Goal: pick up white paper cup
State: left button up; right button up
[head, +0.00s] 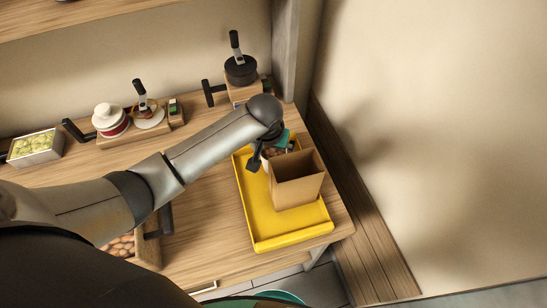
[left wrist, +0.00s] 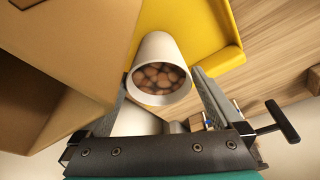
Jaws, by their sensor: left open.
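The white paper cup (left wrist: 157,55) holds round brown pieces and stands at the yellow tray (head: 288,242) beside an open brown cardboard box (head: 297,191). In the head view the cup (head: 264,161) is mostly hidden by my left gripper (head: 272,156). In the left wrist view my left gripper (left wrist: 161,82) is open, with one finger at each side of the cup's rim. I cannot tell whether the fingers touch the cup. My right gripper is not in view.
The box (left wrist: 70,50) rises close to the left gripper. A white-lidded jar (head: 108,120), a metal tin of green pieces (head: 36,148) and a black pot (head: 241,71) stand along the back. The wooden counter (head: 213,205) is bare left of the tray.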

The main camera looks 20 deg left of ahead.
pick_arm(q)
jog(key=shift+b+x, duration=0.3)
jog(key=shift+x, duration=1.4)
jog(key=shift+c, duration=0.2)
jog(key=shift+r, duration=0.1)
jog(key=c, duration=1.1)
